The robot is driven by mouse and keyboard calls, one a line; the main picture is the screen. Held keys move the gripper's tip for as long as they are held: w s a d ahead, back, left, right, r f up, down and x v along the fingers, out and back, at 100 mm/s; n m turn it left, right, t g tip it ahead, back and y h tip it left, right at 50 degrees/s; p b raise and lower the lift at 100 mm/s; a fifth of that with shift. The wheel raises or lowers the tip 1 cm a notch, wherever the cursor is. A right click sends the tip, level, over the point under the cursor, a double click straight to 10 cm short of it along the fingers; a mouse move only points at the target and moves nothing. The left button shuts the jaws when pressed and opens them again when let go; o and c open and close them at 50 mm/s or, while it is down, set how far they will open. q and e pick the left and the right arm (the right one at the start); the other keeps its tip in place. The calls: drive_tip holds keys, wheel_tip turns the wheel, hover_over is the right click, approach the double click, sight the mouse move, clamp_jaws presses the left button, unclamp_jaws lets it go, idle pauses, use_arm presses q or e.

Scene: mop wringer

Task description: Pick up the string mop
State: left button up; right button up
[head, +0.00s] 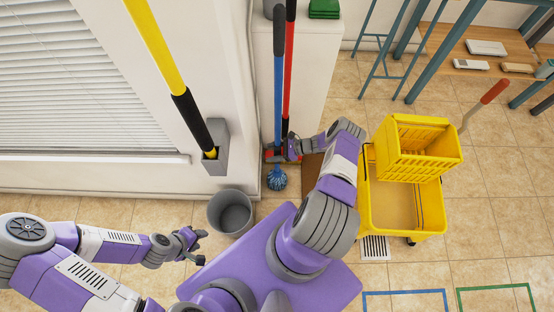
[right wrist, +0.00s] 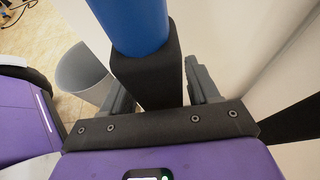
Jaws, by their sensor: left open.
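The string mop has a blue handle (head: 278,85) that stands upright by the white wall block, with its blue string head (head: 277,179) near the floor. My right gripper (head: 288,150) is low on the mop, just above the string head. In the right wrist view the mop's black lower section (right wrist: 150,70) passes between the two fingers of my right gripper (right wrist: 163,92), which lie close against both its sides. The exact finger contact is partly hidden. My left gripper (head: 191,246) is open and empty, left of and below the grey bucket.
A red-handled tool (head: 289,60) stands close beside the mop. A yellow-handled tool (head: 165,55) sits in a grey wall holder (head: 219,140). A grey bucket (head: 231,212) stands on the floor. The yellow wringer cart (head: 430,215) is right of my right arm.

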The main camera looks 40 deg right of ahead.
drive_tip(key=c, duration=1)
drive_tip(key=shift+r, duration=0.1)
